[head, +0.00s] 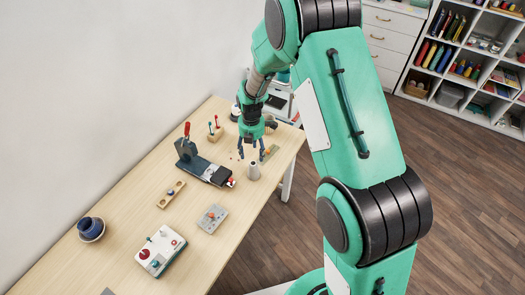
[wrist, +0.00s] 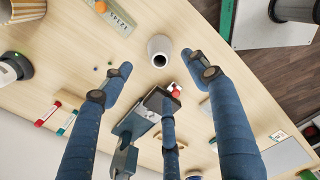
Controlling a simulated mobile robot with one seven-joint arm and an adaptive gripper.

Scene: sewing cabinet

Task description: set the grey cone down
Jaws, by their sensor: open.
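The grey cone (head: 253,172) stands upright on the wooden table, close to its right edge. In the wrist view the cone (wrist: 160,52) shows a dark round hole in its top. My gripper (head: 251,153) is above the table, just behind the cone in the head view. Its fingers are spread wide and empty. In the wrist view the cone lies between and a little beyond the fingertips of my gripper (wrist: 157,68), with clear gaps on both sides, and no finger seems to touch it.
A dark device with a red lever (head: 190,152) stands left of the cone, its end near it. A ruler (wrist: 112,17) lies behind the cone. The table (head: 125,200) has bare areas between.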

